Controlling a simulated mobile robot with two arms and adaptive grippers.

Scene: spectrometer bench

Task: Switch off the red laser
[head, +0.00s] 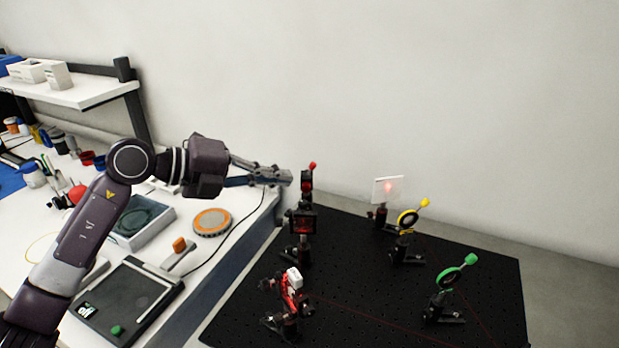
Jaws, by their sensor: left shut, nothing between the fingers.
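My left gripper (284,177) reaches in from the left, shut and empty. Its tips are beside the upper part of a dark post-mounted part with a red knob (312,166); I cannot tell whether they touch. A red device with a white top (292,281) stands on a post at the front left of the black breadboard (370,290). A thin red beam line runs right from near it. I cannot tell for sure that it is the red laser, and no switch can be made out. A white card (388,189) at the back shows a red spot. My right gripper is out of view.
A dark mount with a reddish face (302,221) stands below my gripper. Yellow-ringed (408,218) and green-ringed (449,278) optics stand to the right. An orange disc (211,222), a grey tray (143,222) and a dark device (125,303) lie on the white bench at left.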

